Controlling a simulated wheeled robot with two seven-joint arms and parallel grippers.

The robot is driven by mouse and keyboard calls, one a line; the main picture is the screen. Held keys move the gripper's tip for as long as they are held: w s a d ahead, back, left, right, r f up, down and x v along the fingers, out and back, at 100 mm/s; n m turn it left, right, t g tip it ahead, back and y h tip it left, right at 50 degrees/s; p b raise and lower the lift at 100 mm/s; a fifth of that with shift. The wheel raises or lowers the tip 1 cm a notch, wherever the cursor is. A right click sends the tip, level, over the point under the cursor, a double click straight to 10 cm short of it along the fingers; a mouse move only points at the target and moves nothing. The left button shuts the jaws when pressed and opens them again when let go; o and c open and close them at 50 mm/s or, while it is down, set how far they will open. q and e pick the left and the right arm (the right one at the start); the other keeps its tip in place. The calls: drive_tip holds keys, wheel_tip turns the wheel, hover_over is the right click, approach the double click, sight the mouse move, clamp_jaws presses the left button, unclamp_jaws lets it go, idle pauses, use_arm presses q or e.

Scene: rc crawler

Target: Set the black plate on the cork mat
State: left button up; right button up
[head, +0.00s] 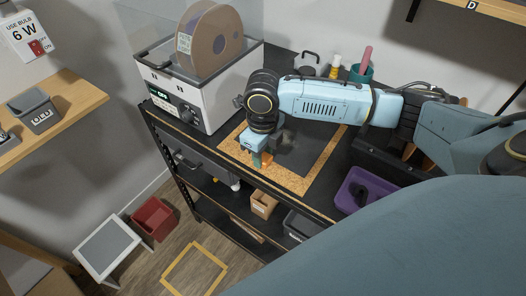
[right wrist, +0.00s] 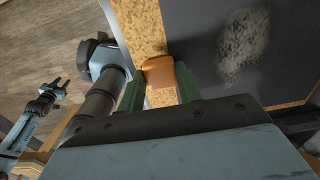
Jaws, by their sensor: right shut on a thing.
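The black plate (head: 312,147) is over the cork mat (head: 294,182), with a cork border showing around it. I cannot tell whether it rests flat or sits slightly above. In the right wrist view the plate (right wrist: 204,35) has a grey speckled patch, and the cork (right wrist: 146,30) shows along its left side. My right gripper (head: 259,159) is shut on the plate's orange tab (right wrist: 160,71), between its green fingers. My left gripper (right wrist: 52,92) appears small at the left of the right wrist view, too small to judge its jaws.
A purple tray (head: 352,190) is to the right. A teal cup (head: 360,75) stands at the back. A red bin (head: 153,218) is on the floor.

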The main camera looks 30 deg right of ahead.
drive_tip(key=o, duration=1.1)
wheel_tip(320, 180, up, 12)
drive_tip(key=shift+p, duration=0.3)
drive_tip(key=shift+r, duration=0.1)
